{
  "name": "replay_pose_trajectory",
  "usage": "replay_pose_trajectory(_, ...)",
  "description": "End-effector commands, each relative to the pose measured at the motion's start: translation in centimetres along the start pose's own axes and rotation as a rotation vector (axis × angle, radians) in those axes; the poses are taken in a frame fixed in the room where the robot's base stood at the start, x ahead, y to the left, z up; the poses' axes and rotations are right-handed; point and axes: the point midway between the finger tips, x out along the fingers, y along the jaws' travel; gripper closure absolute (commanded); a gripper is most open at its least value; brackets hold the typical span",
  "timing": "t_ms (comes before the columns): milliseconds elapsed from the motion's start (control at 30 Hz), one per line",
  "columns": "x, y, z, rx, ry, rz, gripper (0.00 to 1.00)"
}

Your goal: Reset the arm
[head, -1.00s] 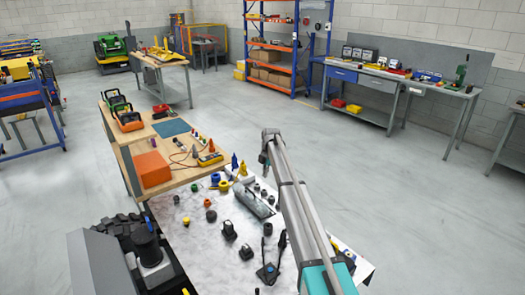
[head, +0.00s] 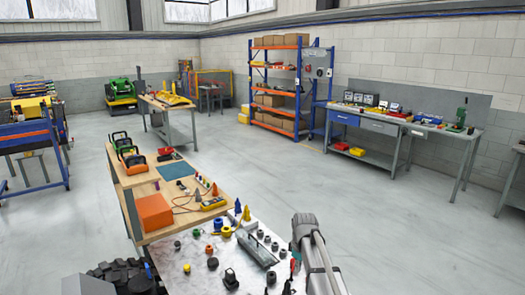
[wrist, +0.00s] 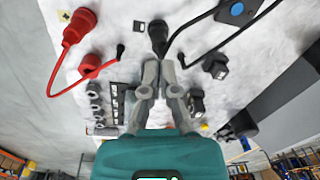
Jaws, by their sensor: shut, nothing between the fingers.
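My arm (head: 318,262) rises from the bottom of the head view, to the right of the light work surface; its gripper end cannot be made out there. In the wrist view my gripper (wrist: 161,66) shows with its two grey fingers close together and nothing between them. Beyond the fingertips lies the light surface (wrist: 190,13) with parts on it. A black round plug with a cable (wrist: 158,36) appears just past the fingertips; I cannot tell how far off it is.
In the wrist view a red connector (wrist: 75,27) with a red cable lies left. In the head view the light table (head: 185,258) holds several small parts, beside a wooden bench with an orange box (head: 154,212). Open floor (head: 400,215) lies right; a shelf rack (head: 278,85) stands behind.

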Motion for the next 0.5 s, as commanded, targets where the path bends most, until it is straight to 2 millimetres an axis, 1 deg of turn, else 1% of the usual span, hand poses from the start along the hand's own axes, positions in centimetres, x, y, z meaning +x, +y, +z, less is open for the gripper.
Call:
replay_pose_trajectory(33, 0.1, -1.9, 2.1, 0.07, -0.001, 0.005, 1.0)
replay_pose_trajectory(200, 0.2, -5.5, 6.9, 0.331, -0.003, 0.026, 1.0)
replay_pose_trajectory(400, 0.4, -9.9, 12.1, 0.625, -0.001, 0.048, 1.0)
replay_pose_trajectory(500, 0.5, -11.5, 14.0, 0.743, 0.001, 0.058, 1.0)
